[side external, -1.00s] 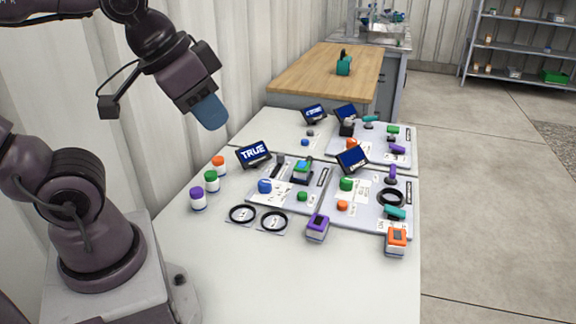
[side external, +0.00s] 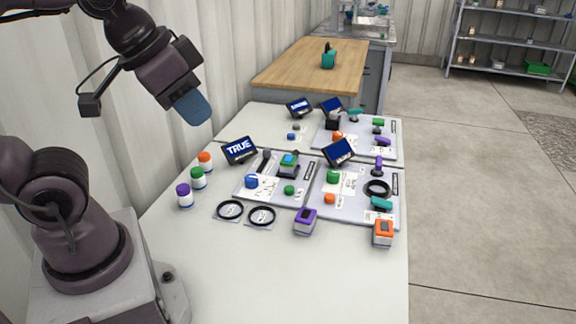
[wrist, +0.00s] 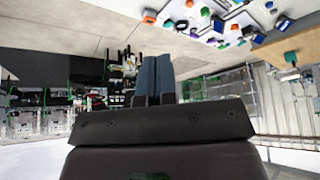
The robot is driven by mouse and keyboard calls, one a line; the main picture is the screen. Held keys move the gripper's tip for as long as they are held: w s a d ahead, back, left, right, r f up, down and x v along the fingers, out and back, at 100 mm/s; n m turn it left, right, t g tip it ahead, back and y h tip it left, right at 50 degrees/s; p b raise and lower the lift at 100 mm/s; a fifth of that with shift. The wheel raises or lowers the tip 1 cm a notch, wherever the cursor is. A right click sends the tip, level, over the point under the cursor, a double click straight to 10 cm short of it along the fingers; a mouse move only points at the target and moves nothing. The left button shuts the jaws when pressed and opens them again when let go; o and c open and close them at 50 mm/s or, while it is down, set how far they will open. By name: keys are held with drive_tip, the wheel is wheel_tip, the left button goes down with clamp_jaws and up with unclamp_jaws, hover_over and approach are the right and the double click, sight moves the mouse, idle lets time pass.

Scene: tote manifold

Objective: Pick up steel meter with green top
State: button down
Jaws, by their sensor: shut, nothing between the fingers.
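My gripper (side external: 195,108) hangs at the upper left in the side view, raised well clear of the table and apart from everything on it. Its two blue-grey fingers also show side by side in the wrist view (wrist: 154,60), shut and empty. A small block-shaped device with a green and blue top (side external: 289,159) stands on the left board; it may be the green-topped meter, but its body is too small to make out. Similar blocks with a purple top (side external: 305,221) and an orange top (side external: 383,233) stand at the boards' front edge.
White jars with purple (side external: 184,196), green (side external: 198,177) and orange lids (side external: 205,161) stand at the left. Two black rings (side external: 230,210) lie near the front. Tilted screens (side external: 240,150) stand among the boards. The table's front (side external: 270,280) is clear.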

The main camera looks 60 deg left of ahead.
drive_tip(key=c, duration=1.8)
unclamp_jaws()
drive_tip(key=shift+c, duration=0.2)
drive_tip(key=o, duration=1.3)
